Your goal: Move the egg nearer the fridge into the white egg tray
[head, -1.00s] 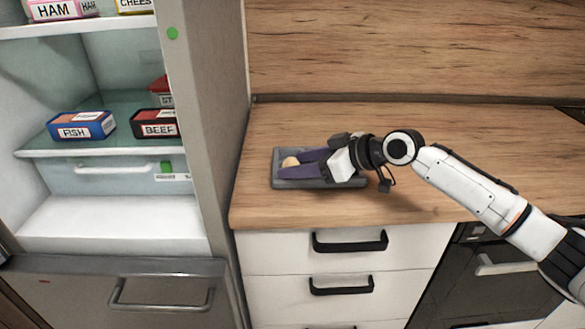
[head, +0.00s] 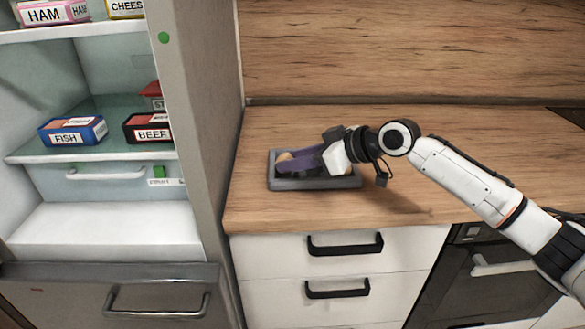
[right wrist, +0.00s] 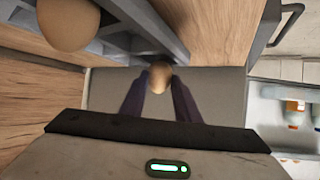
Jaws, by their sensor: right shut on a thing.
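The tan egg nearer the fridge (head: 284,157) is at the left end of a dark grey tray (head: 315,184) on the counter. My right gripper (head: 287,159) is shut on this egg, with its purple fingers pointing left toward the fridge (head: 205,120). The right wrist view shows the held egg (right wrist: 160,75) between the fingertips. A second egg (right wrist: 67,22) shows large at the upper left of that view, beside the grey tray wall. I cannot make out the white egg tray in either view. My left gripper is not in view.
The fridge stands open at the left, with a fish box (head: 73,131) and a beef box (head: 148,128) on its glass shelf. Its white lower surface (head: 105,228) is bare. The counter (head: 470,150) is clear beyond my arm. A wooden splashback (head: 400,50) rises behind it.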

